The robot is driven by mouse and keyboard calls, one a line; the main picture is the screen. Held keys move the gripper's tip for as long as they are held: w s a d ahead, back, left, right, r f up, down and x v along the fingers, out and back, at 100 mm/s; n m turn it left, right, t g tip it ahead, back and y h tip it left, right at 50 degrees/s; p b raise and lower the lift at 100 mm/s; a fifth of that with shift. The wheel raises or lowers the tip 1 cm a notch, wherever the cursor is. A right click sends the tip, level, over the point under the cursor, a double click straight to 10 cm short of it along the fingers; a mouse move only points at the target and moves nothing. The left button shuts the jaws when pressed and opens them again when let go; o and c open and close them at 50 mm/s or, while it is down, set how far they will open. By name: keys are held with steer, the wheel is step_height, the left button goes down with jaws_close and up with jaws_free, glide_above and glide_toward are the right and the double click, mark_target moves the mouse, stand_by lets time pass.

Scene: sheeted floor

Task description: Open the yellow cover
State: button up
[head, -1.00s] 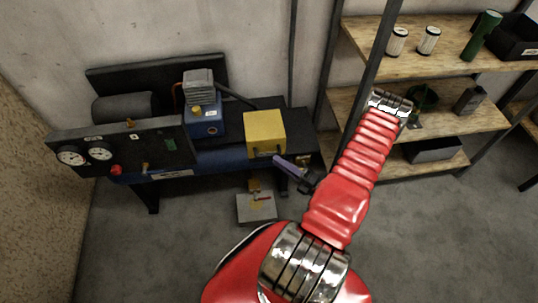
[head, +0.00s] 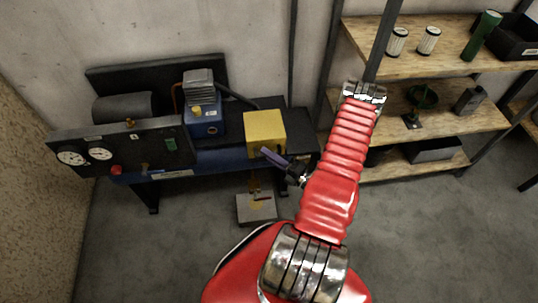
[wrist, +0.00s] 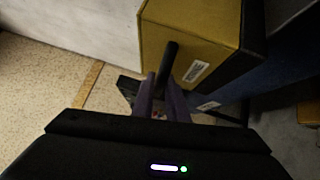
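The yellow cover (head: 265,130) is a box-shaped hood on the right part of the blue compressor's bench. It looks closed. In the wrist view its yellow face (wrist: 185,35) fills the upper middle, with a white label and a black bar handle (wrist: 169,58) standing out from it. My gripper (head: 267,153) is at the lower front of the cover. In the wrist view its two purple fingers (wrist: 160,88) are apart, and the handle's near end lies between or just beyond their tips. I cannot tell whether they touch it.
The blue compressor (head: 203,118) with gauges and a red knob stands left of the cover. Wooden shelves (head: 440,110) with cans and bins stand at right. The front floor is clear.

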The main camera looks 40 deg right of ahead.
jaws_close()
steer(key=shift+r, duration=0.15)
stand_by(0.4)
